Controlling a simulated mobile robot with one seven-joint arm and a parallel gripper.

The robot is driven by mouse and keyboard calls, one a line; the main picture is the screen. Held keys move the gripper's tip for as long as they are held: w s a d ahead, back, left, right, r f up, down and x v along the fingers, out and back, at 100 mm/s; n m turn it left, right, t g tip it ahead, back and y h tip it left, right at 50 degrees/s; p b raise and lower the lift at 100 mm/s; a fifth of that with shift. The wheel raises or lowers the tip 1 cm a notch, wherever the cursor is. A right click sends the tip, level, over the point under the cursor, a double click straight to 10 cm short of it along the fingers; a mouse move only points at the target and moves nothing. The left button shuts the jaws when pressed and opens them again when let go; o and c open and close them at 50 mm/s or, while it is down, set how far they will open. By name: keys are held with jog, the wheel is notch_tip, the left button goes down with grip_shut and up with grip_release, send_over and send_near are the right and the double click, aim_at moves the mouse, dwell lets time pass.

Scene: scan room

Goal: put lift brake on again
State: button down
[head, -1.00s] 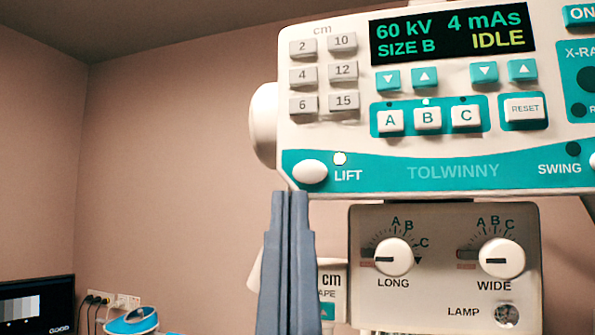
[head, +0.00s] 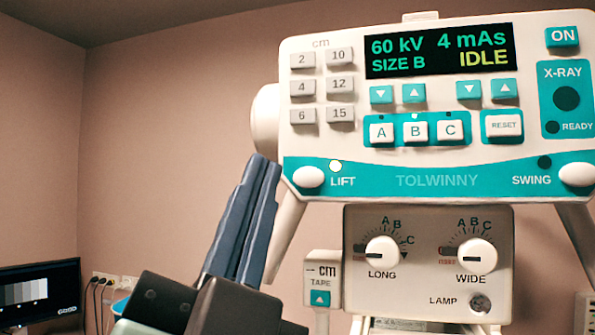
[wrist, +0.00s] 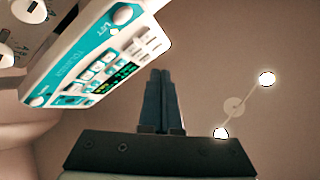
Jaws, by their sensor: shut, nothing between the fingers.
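The white and teal control panel (head: 445,184) fills the upper right of the head view. Its white LIFT button (head: 308,177) is at the lower left corner, and the small LIFT lamp (head: 335,166) beside it is lit pale. My gripper (head: 266,160) is shut and empty. Its fingers point up, tilted right, and the tips appear just left of the LIFT button, apart from it in the picture. In the wrist view the closed fingers (wrist: 159,74) are to the right of the panel (wrist: 85,50), whose LIFT button (wrist: 122,15) shows at the top.
The SWING button (head: 577,174) is at the panel's right, its lamp (head: 545,162) dark. The display (head: 437,50) reads 60 kV, 4 mAs, SIZE B, IDLE. Below hangs a box with LONG (head: 382,253) and WIDE (head: 477,254) knobs. A monitor (head: 40,295) stands lower left. The wall side is free.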

aim_at(308, 177)
jog(key=shift+w, duration=0.15)
jog(key=shift+w+d+p, duration=0.25)
jog(key=shift+w+d, duration=0.2)
jog(key=shift+w, duration=0.9)
jog(key=shift+w+d+p, duration=0.2)
jog(key=shift+w+d, duration=0.3)
jog(key=shift+w, duration=0.85)
jog(key=shift+w+d+p, duration=0.25)
jog(key=shift+w+d, duration=0.2)
jog(key=shift+w, duration=0.9)
jog(key=shift+w, duration=0.1)
jog(key=shift+w+d, duration=0.15)
jog(key=shift+w, duration=0.15)
jog(key=shift+w+d, duration=0.1)
jog(key=shift+w, duration=0.25)
jog(key=shift+s+b, duration=0.15)
jog(key=shift+b, duration=0.2)
jog(key=shift+s+a, duration=0.3)
jog(key=shift+s, duration=0.3)
